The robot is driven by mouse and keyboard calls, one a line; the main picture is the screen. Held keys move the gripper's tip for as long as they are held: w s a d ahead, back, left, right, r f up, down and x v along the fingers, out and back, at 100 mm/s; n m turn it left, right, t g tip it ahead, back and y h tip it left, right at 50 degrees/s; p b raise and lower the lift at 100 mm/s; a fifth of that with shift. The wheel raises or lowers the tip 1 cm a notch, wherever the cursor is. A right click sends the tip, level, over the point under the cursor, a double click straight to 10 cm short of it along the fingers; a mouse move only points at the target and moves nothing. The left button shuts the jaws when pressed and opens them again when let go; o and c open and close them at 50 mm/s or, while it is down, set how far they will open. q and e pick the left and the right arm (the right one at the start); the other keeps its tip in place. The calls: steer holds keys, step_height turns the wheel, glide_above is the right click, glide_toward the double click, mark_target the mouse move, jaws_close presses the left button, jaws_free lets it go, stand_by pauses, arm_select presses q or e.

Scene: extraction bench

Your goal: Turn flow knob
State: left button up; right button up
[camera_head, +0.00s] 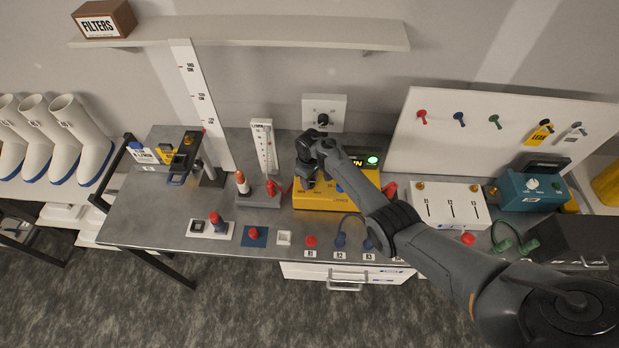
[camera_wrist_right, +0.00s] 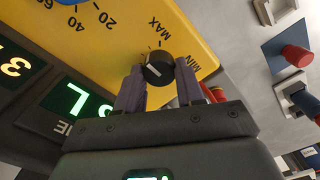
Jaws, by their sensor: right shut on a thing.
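The flow knob (camera_wrist_right: 158,68) is a small black dial with a white line, on the front of the yellow unit (camera_wrist_right: 195,50), which also stands on the bench in the head view (camera_head: 318,202). MAX and MIN are printed beside the knob. In the right wrist view my right gripper (camera_wrist_right: 159,78) is shut on the knob, one finger on each side. In the head view my right gripper (camera_head: 309,178) reaches down over the left part of the yellow unit, and the knob is hidden there. My left gripper is not in view.
A flow tube stand (camera_head: 262,150) and a red-orange-topped item (camera_head: 242,182) stand left of the unit. Red plugs and pads, such as a blue pad (camera_head: 254,237), lie in front. A white box (camera_head: 447,205) and teal box (camera_head: 531,191) stand to the right.

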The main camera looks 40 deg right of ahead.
steer(key=shift+n, duration=1.1)
steer(key=o, duration=1)
steer(key=shift+o, duration=0.2)
